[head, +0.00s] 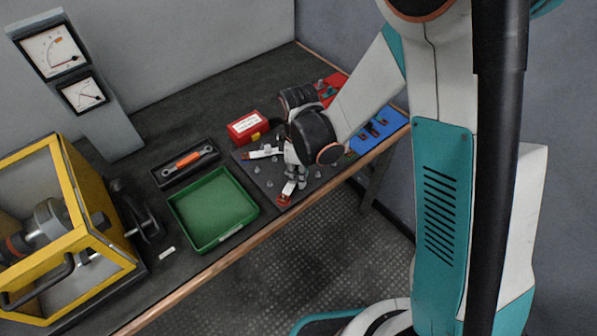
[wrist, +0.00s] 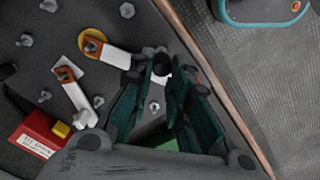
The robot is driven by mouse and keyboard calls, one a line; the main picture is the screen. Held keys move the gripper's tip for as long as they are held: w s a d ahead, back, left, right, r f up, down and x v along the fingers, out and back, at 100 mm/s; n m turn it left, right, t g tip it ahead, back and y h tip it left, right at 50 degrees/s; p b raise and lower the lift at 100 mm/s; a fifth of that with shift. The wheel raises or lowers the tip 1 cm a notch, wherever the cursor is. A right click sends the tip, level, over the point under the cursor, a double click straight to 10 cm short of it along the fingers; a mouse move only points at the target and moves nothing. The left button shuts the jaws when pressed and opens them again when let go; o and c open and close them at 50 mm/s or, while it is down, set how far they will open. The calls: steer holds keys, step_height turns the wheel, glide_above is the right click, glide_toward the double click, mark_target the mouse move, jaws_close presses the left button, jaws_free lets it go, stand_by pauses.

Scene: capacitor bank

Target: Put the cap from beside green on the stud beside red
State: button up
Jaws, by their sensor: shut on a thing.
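My gripper (head: 297,172) is low over the dark board (head: 272,184), near its front edge. In the wrist view its dark teal fingers (wrist: 163,74) are shut on a small pale thing (wrist: 162,71), which I take for the cap. The fingers hide most of it. Several grey studs stand on the board, one (wrist: 153,106) showing between the fingers.
White arms with orange-red ends (wrist: 115,57) (wrist: 75,93) lie close to the gripper. A red box (head: 247,127), a green tray (head: 213,208) and a dark tool tray (head: 184,163) stand to the left. A yellow-framed case (head: 66,190) stands farther left. The table edge is close.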

steer(key=shift+s+f+b, duration=0.15)
steer(key=shift+f+b, duration=0.15)
steer(key=shift+f, duration=0.05)
steer(key=shift+f, duration=0.35)
jaws_close()
steer(key=shift+f+b, duration=0.1)
steer(key=shift+b, duration=0.3)
steer(key=shift+s+f, duration=0.1)
steer(key=shift+c, duration=0.8)
jaws_free()
steer(key=shift+f, duration=0.1)
steer(key=shift+o, duration=0.3)
steer(key=shift+f+b, duration=0.2)
steer(key=shift+b, duration=0.1)
steer(key=shift+w, duration=0.2)
steer(key=shift+f+b, duration=0.15)
steer(key=shift+b, duration=0.15)
jaws_close()
